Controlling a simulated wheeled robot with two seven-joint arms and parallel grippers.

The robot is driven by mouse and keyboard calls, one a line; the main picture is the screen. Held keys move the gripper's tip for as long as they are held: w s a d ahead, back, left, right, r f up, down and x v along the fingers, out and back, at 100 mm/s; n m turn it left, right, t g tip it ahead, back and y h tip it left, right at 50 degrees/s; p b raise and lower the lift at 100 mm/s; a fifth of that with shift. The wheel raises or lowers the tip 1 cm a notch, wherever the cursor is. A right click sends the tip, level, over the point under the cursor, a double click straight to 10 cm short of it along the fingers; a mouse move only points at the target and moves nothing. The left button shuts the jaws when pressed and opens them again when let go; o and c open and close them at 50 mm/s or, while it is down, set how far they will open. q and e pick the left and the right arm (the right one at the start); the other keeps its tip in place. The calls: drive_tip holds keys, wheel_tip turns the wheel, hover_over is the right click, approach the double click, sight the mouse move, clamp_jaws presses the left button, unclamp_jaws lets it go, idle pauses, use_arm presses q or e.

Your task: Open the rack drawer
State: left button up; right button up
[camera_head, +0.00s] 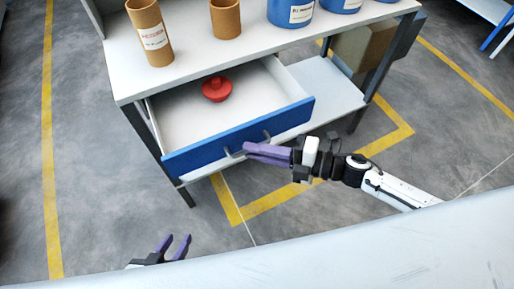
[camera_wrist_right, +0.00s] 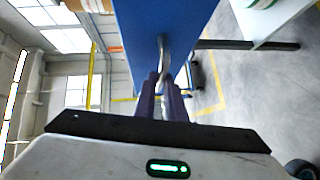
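The rack drawer (camera_head: 240,137) has a blue front and a pale inside, and stands pulled out below the rack's top board. A red lidded or knobbed round object (camera_head: 216,88) lies inside it. The metal drawer handle (camera_head: 231,152) is on the blue front, and it also shows in the right wrist view (camera_wrist_right: 163,45). My right gripper (camera_head: 247,150) is at the handle, its purple fingers close together with the bar between them; the fingers also show in the right wrist view (camera_wrist_right: 161,80). My left gripper (camera_head: 177,239) is open and empty, low in front of the rack.
Brown cylinders (camera_head: 150,35) and blue containers (camera_head: 291,12) stand on the rack top (camera_head: 190,60). A lower shelf (camera_head: 325,95) and a cardboard box (camera_head: 362,48) are at the right. The floor left of the rack is clear.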

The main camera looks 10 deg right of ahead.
drive_tip(key=o, duration=0.4)
drive_tip(key=shift+c, duration=0.2)
drive_tip(key=shift+d, duration=0.1)
drive_tip(key=b+v, duration=0.1)
drive_tip(key=v, duration=0.9)
drive_tip(key=s+f+m+h, duration=0.5)
drive_tip(key=f+m, duration=0.3)
drive_tip(key=m, duration=0.5)
drive_tip(key=s+f+m+h, duration=0.5)
drive_tip(key=f+m+h, duration=0.2)
drive_tip(key=m, duration=0.6)
drive_tip(key=shift+s+d+f+m, duration=0.25)
drive_tip(key=shift+d+f+m, duration=0.15)
drive_tip(key=shift+f, duration=0.1)
